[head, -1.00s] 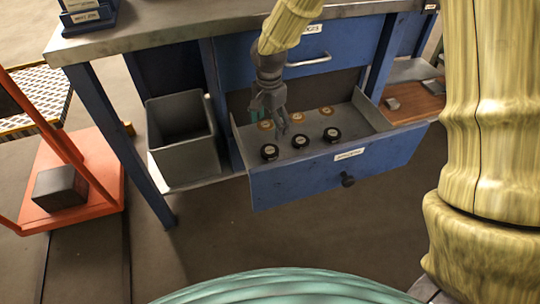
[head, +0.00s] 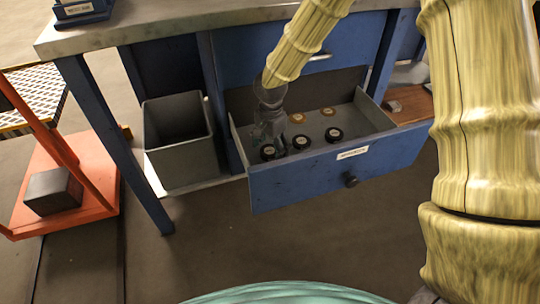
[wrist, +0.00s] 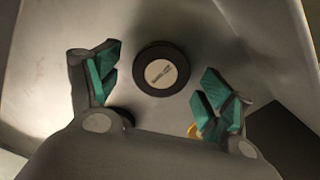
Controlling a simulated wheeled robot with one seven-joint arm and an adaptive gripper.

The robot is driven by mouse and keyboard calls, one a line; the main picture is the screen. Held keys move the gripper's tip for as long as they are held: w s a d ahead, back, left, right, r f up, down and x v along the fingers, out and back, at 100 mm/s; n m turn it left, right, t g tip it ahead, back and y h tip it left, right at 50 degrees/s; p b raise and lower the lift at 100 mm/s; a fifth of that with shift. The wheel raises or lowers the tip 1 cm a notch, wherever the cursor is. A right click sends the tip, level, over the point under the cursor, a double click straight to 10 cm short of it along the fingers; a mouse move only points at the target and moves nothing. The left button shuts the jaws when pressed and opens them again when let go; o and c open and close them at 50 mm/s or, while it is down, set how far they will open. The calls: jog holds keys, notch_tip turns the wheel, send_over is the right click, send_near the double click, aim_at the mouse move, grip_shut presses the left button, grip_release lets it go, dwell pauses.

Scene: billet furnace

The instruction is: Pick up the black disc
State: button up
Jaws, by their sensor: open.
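Three black discs stand in a row near the front of the open drawer in the head view: left (head: 268,152), middle (head: 301,142) and right (head: 334,134). My gripper (head: 270,136) is down in the drawer by the left disc. In the wrist view my open gripper (wrist: 157,82) has its teal-padded fingers on either side of a black disc (wrist: 161,70) with a pale round label. The disc lies on the drawer floor, slightly beyond the fingertips. Contact does not show. Part of another dark disc (wrist: 124,115) shows behind the left finger.
A grey bin (head: 180,150) is left of the drawer, under the workbench (head: 190,27). An orange trolley (head: 75,190) carries a dark block (head: 52,190).

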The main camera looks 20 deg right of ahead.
jog(key=shift+f, duration=0.1)
jog(key=c, duration=1.5)
